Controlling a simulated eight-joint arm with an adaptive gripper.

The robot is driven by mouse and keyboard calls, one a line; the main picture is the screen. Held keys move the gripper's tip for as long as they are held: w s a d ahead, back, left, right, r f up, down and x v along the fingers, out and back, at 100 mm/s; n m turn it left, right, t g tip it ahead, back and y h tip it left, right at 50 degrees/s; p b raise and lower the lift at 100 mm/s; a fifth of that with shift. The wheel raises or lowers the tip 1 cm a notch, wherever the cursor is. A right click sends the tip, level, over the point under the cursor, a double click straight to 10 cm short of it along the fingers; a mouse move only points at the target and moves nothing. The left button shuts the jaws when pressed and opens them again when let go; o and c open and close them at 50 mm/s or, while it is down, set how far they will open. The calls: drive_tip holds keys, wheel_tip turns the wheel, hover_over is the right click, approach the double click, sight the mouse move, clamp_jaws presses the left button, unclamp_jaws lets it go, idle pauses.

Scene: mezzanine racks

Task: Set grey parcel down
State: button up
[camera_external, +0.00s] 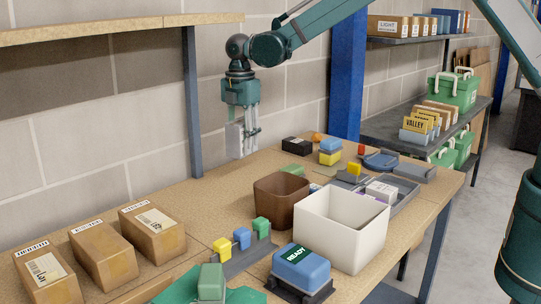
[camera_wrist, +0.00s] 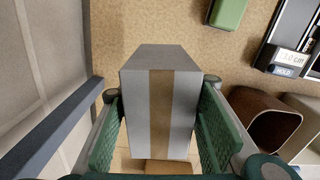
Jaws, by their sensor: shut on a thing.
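The grey parcel (camera_external: 235,139) is a grey box with a brown tape strip, held upright between the fingers of my gripper (camera_external: 247,128). In the wrist view the grey parcel (camera_wrist: 140,88) fills the middle, and the two green finger pads of my gripper (camera_wrist: 158,125) press on its left and right sides. In the outside view the parcel hangs near the back wall, left of the brown bin; it appears to be above the wooden table (camera_external: 205,195). The gap beneath it is hard to judge.
Cartons (camera_external: 152,230) stand at the left front. A brown bin (camera_external: 281,195) and white bin (camera_external: 342,225) stand at the middle right. A dark post (camera_external: 193,110) and shelf (camera_external: 110,28) are at the left. Table between cartons and brown bin is bare.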

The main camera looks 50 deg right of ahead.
drive_tip(key=m+b, duration=0.2)
hover_over(272, 162)
drive_tip(key=shift+s+r, duration=0.15)
drive_tip(key=shift+s, duration=0.05)
drive_tip(key=shift+a+f, duration=0.1)
drive_tip(key=shift+f, duration=3.05)
drive_tip(key=shift+f, duration=1.85)
drive_tip(key=shift+f, duration=0.15)
drive_tip(key=o, duration=0.6)
drive_tip(key=shift+c, duration=0.2)
drive_tip(key=o, duration=0.5)
drive_tip(key=shift+c, duration=0.2)
